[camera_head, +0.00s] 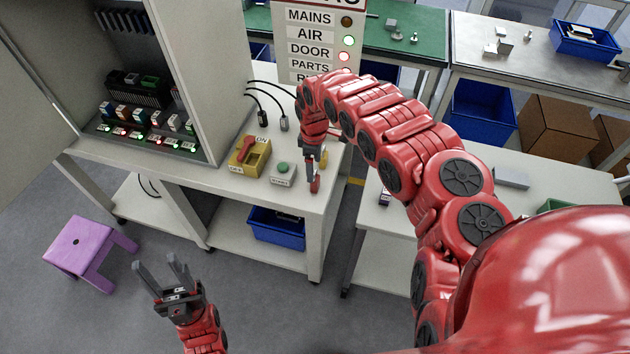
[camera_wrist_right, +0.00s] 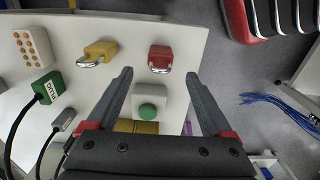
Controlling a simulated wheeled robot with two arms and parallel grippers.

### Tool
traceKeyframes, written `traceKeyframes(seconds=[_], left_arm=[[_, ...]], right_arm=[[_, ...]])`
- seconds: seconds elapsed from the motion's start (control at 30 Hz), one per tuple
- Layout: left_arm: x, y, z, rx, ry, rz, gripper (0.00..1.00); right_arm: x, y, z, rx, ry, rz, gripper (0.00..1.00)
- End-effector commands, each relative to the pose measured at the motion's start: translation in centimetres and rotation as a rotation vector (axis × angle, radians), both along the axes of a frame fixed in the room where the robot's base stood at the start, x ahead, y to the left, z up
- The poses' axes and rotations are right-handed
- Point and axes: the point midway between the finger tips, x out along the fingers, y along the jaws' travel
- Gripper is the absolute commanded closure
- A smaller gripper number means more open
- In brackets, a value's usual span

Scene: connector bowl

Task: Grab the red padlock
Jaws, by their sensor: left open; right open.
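The red padlock (camera_wrist_right: 160,58) lies on the table top in the right wrist view, its shackle pointing toward my gripper. It lies between and just beyond the fingertips of my right gripper (camera_wrist_right: 159,74), which is open and empty. In the head view the red padlock (camera_head: 315,185) shows near the table's front right edge, just below my right gripper (camera_head: 312,168). Whether the fingers have reached its height I cannot tell. My left gripper (camera_head: 160,270) is open and empty, low at the lower left, away from the table.
A yellow padlock (camera_wrist_right: 99,52) lies left of the red one in the wrist view. A green button box (camera_wrist_right: 150,103) sits between my right fingers, nearer the palm. A yellow switch box with a red handle (camera_head: 250,155) stands left of it. A purple stool (camera_head: 88,250) is on the floor.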

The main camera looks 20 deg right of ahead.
Motion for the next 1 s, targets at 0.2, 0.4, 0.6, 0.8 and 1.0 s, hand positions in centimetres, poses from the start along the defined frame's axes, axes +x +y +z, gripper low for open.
traceKeyframes(seconds=[0.2, 0.4, 0.6, 0.8, 1.0], left_arm=[[0.0, 0.0, 1.4, 0.000, 0.000, 0.000, 0.50], [0.0, 0.0, 1.9, 0.000, 0.000, 0.000, 0.50], [0.0, 0.0, 2.0, 0.000, 0.000, 0.000, 0.50], [0.0, 0.0, 2.0, 0.000, 0.000, 0.000, 0.50], [0.0, 0.0, 2.0, 0.000, 0.000, 0.000, 0.50]], right_arm=[[-0.2, 0.0, -1.7, 0.004, 0.004, -0.001, 0.15], [-0.2, 0.1, -4.0, 0.005, 0.002, 0.000, 0.15], [-0.2, -0.2, -5.1, 0.000, 0.002, -0.001, 0.15], [-0.2, -0.3, -5.2, -0.001, 0.002, -0.001, 0.15], [-0.2, -0.3, -5.1, -0.001, 0.002, -0.001, 0.40]])
